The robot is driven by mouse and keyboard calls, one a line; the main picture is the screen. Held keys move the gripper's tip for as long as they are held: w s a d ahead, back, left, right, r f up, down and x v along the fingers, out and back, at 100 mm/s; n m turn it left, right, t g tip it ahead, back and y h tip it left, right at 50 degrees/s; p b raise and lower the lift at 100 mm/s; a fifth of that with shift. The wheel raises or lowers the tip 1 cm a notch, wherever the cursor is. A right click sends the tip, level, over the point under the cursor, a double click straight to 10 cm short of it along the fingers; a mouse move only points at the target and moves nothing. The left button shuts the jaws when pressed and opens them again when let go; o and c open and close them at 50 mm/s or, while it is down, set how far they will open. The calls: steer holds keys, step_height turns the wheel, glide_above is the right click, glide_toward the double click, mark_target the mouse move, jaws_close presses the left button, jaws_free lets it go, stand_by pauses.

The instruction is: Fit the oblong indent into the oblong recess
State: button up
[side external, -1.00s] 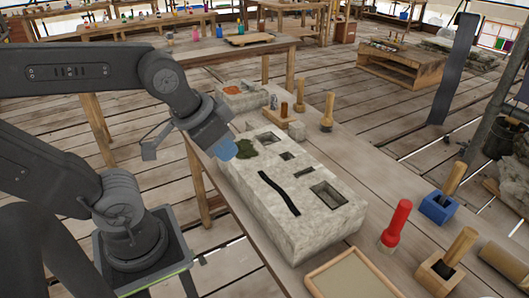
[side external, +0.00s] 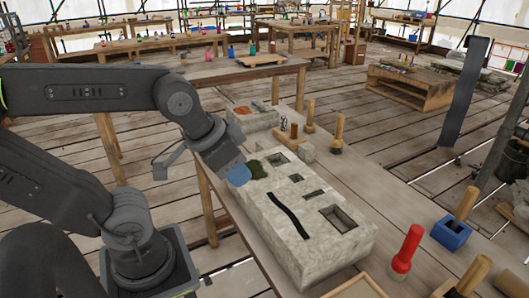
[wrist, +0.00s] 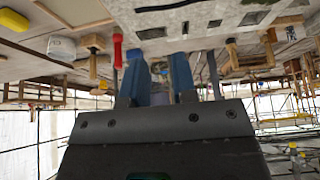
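A pale stone block (side external: 262,215) lies on the long wooden bench in the side view. Its top has several dark recesses: a large rectangular one (side external: 338,218), smaller ones (side external: 295,179) toward the far end, and a long black wavy groove (side external: 288,214). I cannot tell which is the oblong recess. I cannot make out an oblong piece.
A red-handled tool (side external: 406,248), a blue holder with a wooden-handled tool (side external: 451,233) and a tray edge (side external: 358,289) are near the block's right and front. Upright wooden-handled brushes (side external: 337,134) and a stone tray with orange contents (side external: 243,112) stand beyond it.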

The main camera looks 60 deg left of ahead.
steer(key=o, duration=0.8)
steer(key=shift+o, duration=0.2)
steer(key=w+a+r+m, duration=0.3)
steer(key=w, duration=0.4)
steer(key=m+g+y, duration=0.2)
steer(key=m+g, duration=0.4)
steer(key=m, duration=0.8)
glide_above(265, 144)
steer(key=f, duration=2.1)
steer(key=shift+s+d+f, duration=0.2)
steer(key=shift+d+f, duration=0.15)
steer(key=shift+w+a+f, duration=0.1)
steer(key=shift+a+f, duration=0.05)
steer(key=shift+f, duration=0.8)
steer(key=shift+a+f, duration=0.2)
steer(key=shift+f, duration=0.8)
steer(key=shift+w+a+f, duration=0.1)
steer(key=shift+a+f, duration=0.05)
steer(key=shift+f, duration=0.8)
